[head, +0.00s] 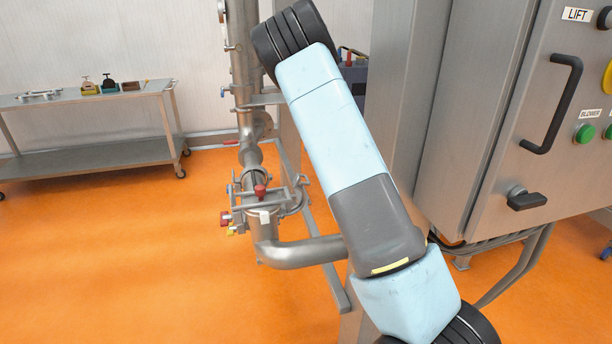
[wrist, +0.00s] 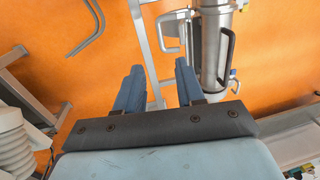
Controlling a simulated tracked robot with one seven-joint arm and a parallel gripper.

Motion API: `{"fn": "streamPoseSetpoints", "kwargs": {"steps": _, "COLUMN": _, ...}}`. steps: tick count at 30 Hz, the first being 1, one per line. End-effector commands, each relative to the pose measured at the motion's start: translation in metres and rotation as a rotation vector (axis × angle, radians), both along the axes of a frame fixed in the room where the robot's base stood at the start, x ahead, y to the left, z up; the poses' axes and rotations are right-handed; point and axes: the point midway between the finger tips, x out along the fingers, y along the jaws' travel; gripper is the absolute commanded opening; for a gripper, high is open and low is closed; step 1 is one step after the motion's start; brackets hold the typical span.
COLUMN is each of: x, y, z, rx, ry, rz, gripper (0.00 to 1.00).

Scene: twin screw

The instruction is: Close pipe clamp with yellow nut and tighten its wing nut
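In the head view, a steel pipe clamp assembly (head: 272,198) sits on the pipework left of my arm. A small yellow part (head: 232,231), probably the yellow nut, shows at its lower left. A red part (head: 225,219) sits just above it, and a red knob (head: 260,190) is on top. Whether the clamp is open is too small to tell. In the wrist view, my gripper (wrist: 158,70) has its two blue fingers apart with nothing between them. It points over the floor, left of a steel pipe with handles (wrist: 214,45). The gripper is not visible in the head view.
A steel control cabinet (head: 500,120) stands close on the right of my arm. A bent pipe (head: 300,252) runs below the clamp. A steel trolley (head: 90,125) with small items stands at the back left. The orange floor at the left is clear.

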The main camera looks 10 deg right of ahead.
Motion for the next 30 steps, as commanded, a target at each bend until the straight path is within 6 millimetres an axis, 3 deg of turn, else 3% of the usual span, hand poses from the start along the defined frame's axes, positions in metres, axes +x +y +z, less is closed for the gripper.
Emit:
{"fn": "streamPoseSetpoints", "kwargs": {"steps": 18, "x": -0.001, "y": 0.016, "z": -0.102, "rx": -0.001, "ry": 0.003, "rz": -0.001, "gripper": 0.38}}
{"fn": "streamPoseSetpoints", "kwargs": {"steps": 30, "x": -0.001, "y": 0.018, "z": -0.118, "rx": 0.000, "ry": 0.000, "rz": 0.000, "gripper": 0.38}}
